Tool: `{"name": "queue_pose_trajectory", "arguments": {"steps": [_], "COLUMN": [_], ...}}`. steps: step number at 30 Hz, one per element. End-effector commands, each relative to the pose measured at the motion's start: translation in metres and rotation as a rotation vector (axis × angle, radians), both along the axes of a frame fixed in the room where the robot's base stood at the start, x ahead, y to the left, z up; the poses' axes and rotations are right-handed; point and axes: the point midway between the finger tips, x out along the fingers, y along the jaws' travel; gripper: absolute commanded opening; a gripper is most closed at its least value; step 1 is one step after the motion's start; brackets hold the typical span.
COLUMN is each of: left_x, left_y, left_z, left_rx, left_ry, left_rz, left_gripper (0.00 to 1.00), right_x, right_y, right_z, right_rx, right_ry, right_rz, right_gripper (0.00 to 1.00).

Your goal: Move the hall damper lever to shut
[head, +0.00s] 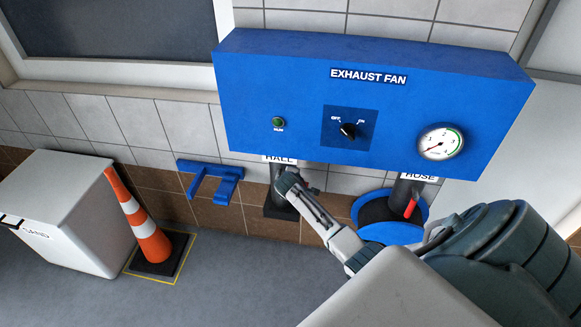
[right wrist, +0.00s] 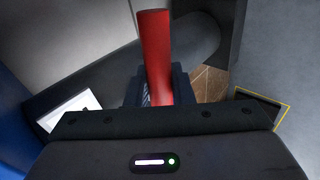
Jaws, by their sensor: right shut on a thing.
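The hall duct (head: 280,213) is a dark pipe under the HALL label (head: 279,159), below the blue fan box. My right gripper (head: 304,189) is at this duct and mostly covers the damper lever in the head view. In the right wrist view the red hall damper lever (right wrist: 155,48) stands up between the fingers of my right gripper (right wrist: 163,90), which is shut on it. The lever's angle against the duct is hard to tell. My left gripper is not in view.
The blue exhaust fan box (head: 290,85) has a knob (head: 348,131) and a gauge (head: 441,142). The hose duct (head: 404,187) with its own red lever (head: 411,207) is at the right. A blue bracket (head: 211,171), cone (head: 139,222) and white cabinet (head: 65,210) are left.

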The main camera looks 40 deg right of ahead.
Motion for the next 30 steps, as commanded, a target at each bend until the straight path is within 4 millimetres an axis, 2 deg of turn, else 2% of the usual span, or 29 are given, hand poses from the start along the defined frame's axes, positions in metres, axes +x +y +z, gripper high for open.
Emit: {"name": "queue_pose_trajectory", "arguments": {"steps": [9,25,26,30], "left_x": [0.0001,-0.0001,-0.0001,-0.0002], "left_y": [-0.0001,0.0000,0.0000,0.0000], "left_z": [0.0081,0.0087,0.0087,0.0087], "left_rx": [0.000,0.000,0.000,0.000], "left_ry": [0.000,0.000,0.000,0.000], "left_rz": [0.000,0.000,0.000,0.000], "left_gripper": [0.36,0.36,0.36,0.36], "right_x": [-0.0001,-0.0003,-0.0003,-0.0002], "right_y": [0.0006,-0.0001,-0.0001,-0.0002], "right_z": [0.0058,0.0069,0.0069,0.0069], "right_rx": [-0.071,-0.086,-0.086,-0.086], "right_ry": [0.085,0.101,0.101,0.100], "right_rz": [0.000,0.001,0.001,0.001], "right_gripper": [0.00,0.00,0.27,0.28]}}
